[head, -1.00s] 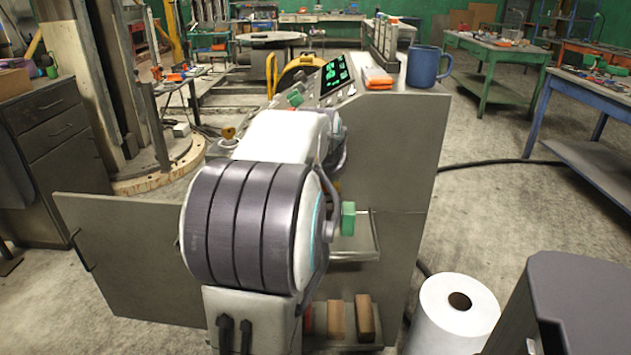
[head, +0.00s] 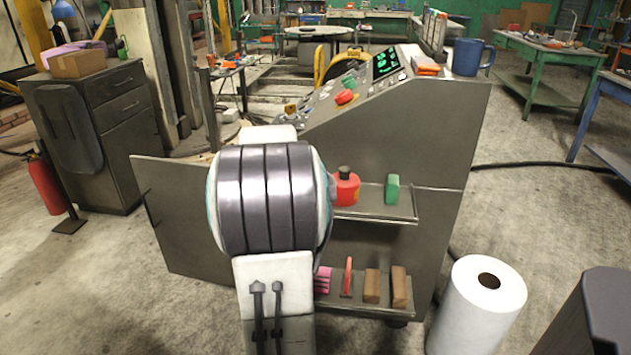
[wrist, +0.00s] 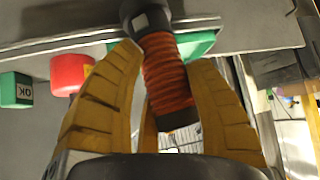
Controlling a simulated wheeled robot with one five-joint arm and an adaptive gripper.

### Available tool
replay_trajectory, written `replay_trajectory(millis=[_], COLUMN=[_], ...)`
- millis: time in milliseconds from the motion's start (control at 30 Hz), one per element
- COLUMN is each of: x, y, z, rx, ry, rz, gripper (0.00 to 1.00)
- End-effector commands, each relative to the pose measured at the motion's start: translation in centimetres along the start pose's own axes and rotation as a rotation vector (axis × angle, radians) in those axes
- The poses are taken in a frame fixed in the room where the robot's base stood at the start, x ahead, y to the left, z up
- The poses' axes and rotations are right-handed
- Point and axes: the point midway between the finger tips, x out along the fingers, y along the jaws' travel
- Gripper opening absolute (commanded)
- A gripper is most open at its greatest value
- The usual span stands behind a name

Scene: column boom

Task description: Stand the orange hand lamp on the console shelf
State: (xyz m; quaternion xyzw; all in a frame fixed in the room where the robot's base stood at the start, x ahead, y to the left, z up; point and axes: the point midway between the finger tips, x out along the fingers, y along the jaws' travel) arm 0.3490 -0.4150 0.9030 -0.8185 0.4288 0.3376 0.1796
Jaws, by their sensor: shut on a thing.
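The orange hand lamp (wrist: 168,75) shows in the wrist view, with an orange ribbed grip and dark ends. My gripper (wrist: 165,80) has its yellow fingers closed on both sides of that grip. In the head view my arm hides both gripper and lamp. The console (head: 400,140) has an open side with an upper shelf (head: 368,212). A red bottle (head: 346,188) and a green block (head: 392,189) stand on it, with a gap between them. The wrist view also shows a red object (wrist: 70,74) and a green box (wrist: 16,90) left of the lamp.
A lower shelf (head: 335,301) holds several small items. A white paper roll (head: 478,300) stands on the floor at right. The open console door (head: 185,225) is at left. A blue mug (head: 468,58) stands on the console top.

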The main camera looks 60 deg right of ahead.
Motion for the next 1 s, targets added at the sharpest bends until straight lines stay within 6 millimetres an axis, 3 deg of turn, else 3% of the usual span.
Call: replay_trajectory(millis=[33, 267, 500, 667, 800, 1000], x=[0.6, 1.8, 0.0, -2.7, -6.3, -10.2], y=[-2.8, -14.8, -25.6, -30.8, -34.0, -35.6], z=[0.9, 6.1, 13.5, 18.1, 20.9, 21.8], rx=[-0.040, -0.214, -0.395, -0.501, -0.584, -0.639], ry=[-0.004, -0.005, -0.006, -0.006, -0.007, -0.004], rz=[-0.040, -0.213, -0.394, -0.500, -0.583, -0.639], gripper=[0.12, 0.12, 0.12, 0.12, 0.12, 0.12])
